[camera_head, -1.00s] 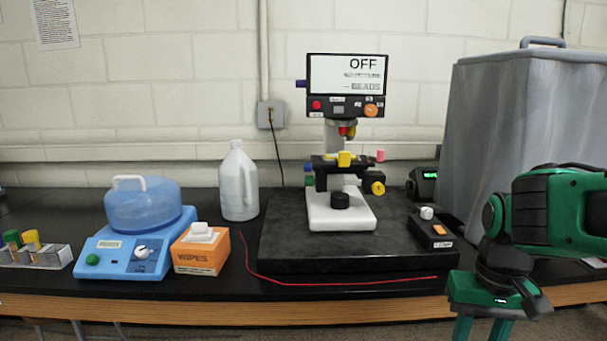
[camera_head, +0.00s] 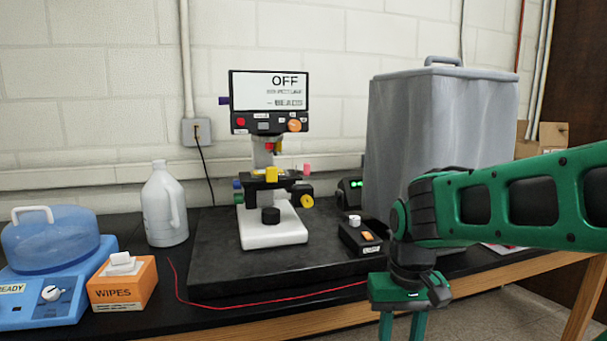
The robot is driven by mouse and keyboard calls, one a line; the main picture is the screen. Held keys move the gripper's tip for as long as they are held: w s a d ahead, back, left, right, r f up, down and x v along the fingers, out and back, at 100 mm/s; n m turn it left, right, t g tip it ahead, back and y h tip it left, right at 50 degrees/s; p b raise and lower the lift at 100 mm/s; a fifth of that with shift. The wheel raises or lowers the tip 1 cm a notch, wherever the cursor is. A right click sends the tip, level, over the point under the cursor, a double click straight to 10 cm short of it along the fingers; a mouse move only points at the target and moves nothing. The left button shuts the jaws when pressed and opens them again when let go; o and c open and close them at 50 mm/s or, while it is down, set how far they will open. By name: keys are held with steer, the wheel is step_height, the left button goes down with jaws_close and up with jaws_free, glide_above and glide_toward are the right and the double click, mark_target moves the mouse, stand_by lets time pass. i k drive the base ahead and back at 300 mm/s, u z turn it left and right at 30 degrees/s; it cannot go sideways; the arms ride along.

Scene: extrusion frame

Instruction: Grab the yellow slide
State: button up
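A small yellow piece (camera_head: 271,174) sits on the dark stage of the microscope (camera_head: 274,232); it may be the slide, but I cannot tell for sure. A yellow knob (camera_head: 306,201) is at the stage's right side. My gripper (camera_head: 402,327) is at the bottom right, in front of the table, pointing down. Its two green fingers are apart with nothing seen between them; their tips are cut off by the picture edge. It is apart from the microscope, lower and to its right.
The microscope stands on a black slab (camera_head: 215,270). A red cable (camera_head: 250,303) lies along its front. A black box (camera_head: 361,237) and a grey covered bin (camera_head: 440,125) are to the right. A wipes box (camera_head: 122,285), a white jug (camera_head: 164,207) and a blue device (camera_head: 40,285) are left.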

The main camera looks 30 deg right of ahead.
mark_target(271, 173)
steer(key=z, duration=1.45)
steer(key=k, duration=0.8)
steer(key=u, duration=1)
steer(key=i, duration=0.5)
steer(key=z, duration=0.1)
